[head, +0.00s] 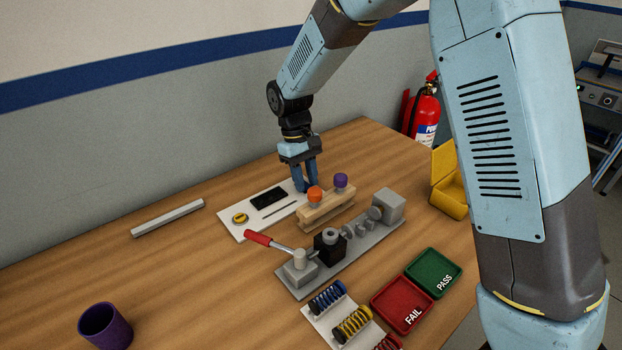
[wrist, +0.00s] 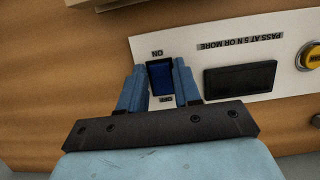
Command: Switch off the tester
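The tester's white panel (head: 243,228) lies on the wooden table, with a dark display (head: 268,197) and a yellow button (head: 240,218). In the wrist view the panel (wrist: 217,31) carries a blue rocker switch (wrist: 160,77) in a black frame, between the labels ON and OFF. My gripper (head: 307,184) points down over the panel's right end. In the wrist view my gripper (wrist: 160,84) is open, with one blue finger on either side of the switch. I cannot tell whether the fingers touch it or which way the rocker is tipped. The switch is hidden in the head view.
A wooden block with orange and purple knobs (head: 325,205) stands close right of my gripper. In front are a grey red-handled fixture (head: 340,258), springs (head: 352,322), and FAIL (head: 402,304) and PASS (head: 433,272) trays. A purple cup (head: 105,326) stands front left.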

